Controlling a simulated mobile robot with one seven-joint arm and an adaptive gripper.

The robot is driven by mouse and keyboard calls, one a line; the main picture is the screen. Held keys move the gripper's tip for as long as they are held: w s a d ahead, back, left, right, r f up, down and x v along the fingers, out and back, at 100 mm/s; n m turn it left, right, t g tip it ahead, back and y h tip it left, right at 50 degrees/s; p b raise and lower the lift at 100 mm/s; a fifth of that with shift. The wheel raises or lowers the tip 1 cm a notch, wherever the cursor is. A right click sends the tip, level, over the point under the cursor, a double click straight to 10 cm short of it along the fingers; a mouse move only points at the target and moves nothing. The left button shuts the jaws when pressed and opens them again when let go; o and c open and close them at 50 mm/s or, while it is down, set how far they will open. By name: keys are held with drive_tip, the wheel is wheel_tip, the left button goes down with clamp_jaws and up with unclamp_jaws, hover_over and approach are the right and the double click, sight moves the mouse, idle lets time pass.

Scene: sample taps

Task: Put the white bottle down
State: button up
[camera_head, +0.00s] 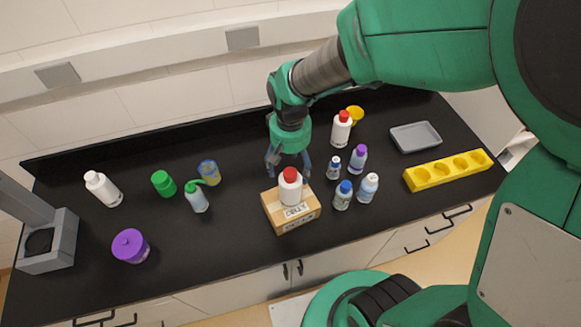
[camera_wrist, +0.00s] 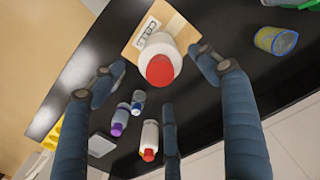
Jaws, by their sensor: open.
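A white bottle with a red cap (camera_head: 290,192) stands upright on top of a cardboard box (camera_head: 275,215) near the front middle of the counter. My gripper (camera_head: 289,164) is open just behind and above this bottle. In the wrist view the white bottle (camera_wrist: 161,45) shows between the spread fingertips, with visible gaps on both sides. The box (camera_wrist: 178,22) lies under it, its label partly hidden by the bottle. Another white bottle with a red cap (camera_head: 341,131) stands at the back, and a plain white bottle (camera_head: 102,189) at the far left.
Small bottles (camera_head: 343,196) stand close to the right of the box. A green-topped wash bottle (camera_head: 197,200), a green jar (camera_head: 164,184) and a purple-lidded jar (camera_head: 130,246) are to the left. A yellow rack (camera_head: 420,180) and grey tray (camera_head: 409,143) are at right. Counter beside the box's left is clear.

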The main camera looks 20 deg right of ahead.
idle(0.4)
drive_tip(key=s+d+r+t, duration=0.2)
drive_tip(key=s+r, duration=0.5)
drive_tip(key=r, duration=0.5)
drive_tip(key=s+d+r+t, duration=0.3)
drive_tip(key=s+r, duration=0.4)
drive_tip(key=r, duration=0.4)
drive_tip(key=shift+s+d+r+t, duration=0.3)
drive_tip(key=shift+s+d+r, duration=0.05)
drive_tip(key=shift+d, duration=0.15)
wheel_tip(320, 180, down, 11)
drive_tip(key=b, duration=1.1)
drive_tip(key=shift+f, duration=0.2)
